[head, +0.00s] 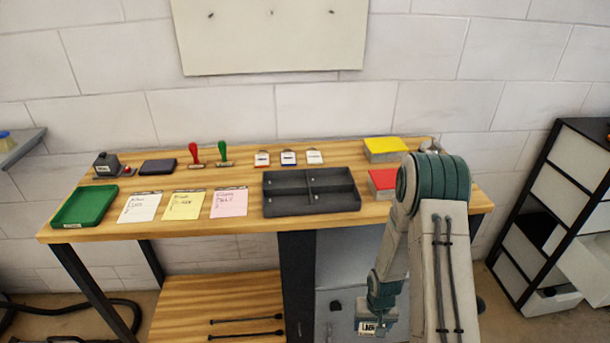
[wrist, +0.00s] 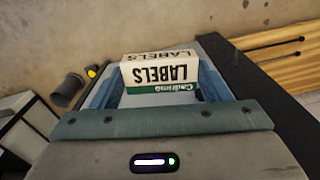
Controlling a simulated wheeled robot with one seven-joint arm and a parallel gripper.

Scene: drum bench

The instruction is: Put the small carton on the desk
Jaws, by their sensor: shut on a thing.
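The small carton is white with a green band and the word LABELS. It fills the space between the fingers in the wrist view (wrist: 162,72), and a small part of it shows low in the head view (head: 368,329). My gripper (head: 372,318) is shut on it, with one blue finger along each side. The carton is held below the level of the desk top, in front of the desk. The desk (head: 140,229) has a light wood top on dark legs.
On the desk are a green tray (head: 85,205), paper notes (head: 185,205), a dark divided tray (head: 311,210), stamps, a red box (head: 382,182) and a yellow box (head: 386,146). A black rack (head: 555,200) stands right.

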